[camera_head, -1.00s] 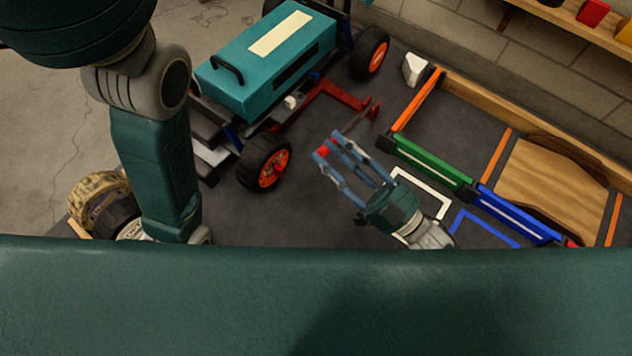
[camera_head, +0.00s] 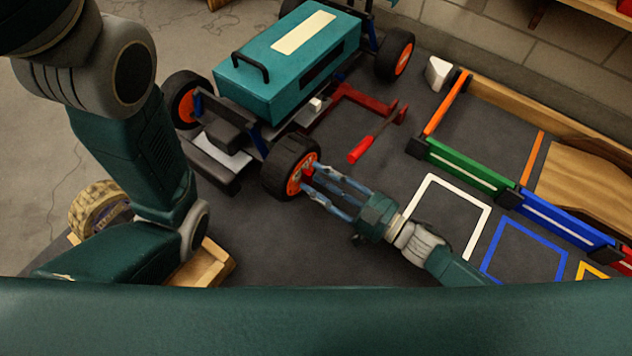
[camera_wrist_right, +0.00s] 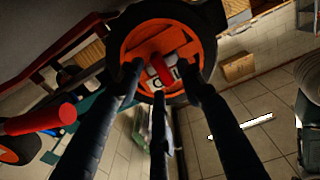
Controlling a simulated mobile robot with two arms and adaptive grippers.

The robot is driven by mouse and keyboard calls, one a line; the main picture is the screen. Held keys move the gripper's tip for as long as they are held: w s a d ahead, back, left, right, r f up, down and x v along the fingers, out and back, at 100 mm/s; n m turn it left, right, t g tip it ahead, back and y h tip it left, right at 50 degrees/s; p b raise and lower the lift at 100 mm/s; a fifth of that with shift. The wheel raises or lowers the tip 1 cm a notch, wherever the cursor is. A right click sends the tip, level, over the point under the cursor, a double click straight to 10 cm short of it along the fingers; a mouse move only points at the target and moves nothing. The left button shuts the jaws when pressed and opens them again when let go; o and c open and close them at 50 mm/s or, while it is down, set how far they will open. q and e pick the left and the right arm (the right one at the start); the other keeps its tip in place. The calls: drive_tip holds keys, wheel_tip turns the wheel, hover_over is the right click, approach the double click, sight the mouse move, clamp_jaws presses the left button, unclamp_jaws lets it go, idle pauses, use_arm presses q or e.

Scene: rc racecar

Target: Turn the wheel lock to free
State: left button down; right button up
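The teal car (camera_head: 285,65) stands on the dark mat with black wheels and orange rims. Its near wheel (camera_head: 272,172) faces my right gripper (camera_head: 309,178). The red wheel lock (camera_wrist_right: 162,70) sits at the centre of the orange rim (camera_wrist_right: 190,45), over a small pale plate with dark marks. It also shows at the hub in the head view (camera_head: 308,170). My right gripper's three fingers are spread open around the lock, with their tips close to the rim; gaps show beside the lock, and I cannot tell whether any finger touches it. My left gripper is out of view.
A red-handled tool (camera_head: 360,150) lies on the mat beside the wheel; its handle shows at left in the wrist view (camera_wrist_right: 40,120). A loose tan tire (camera_head: 98,208) is at left. White (camera_head: 485,220) and blue (camera_head: 490,255) outlines mark clear mat at right.

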drive_tip(key=shift+w+a, duration=0.3)
drive_tip(key=shift+a, duration=0.15)
clamp_jaws()
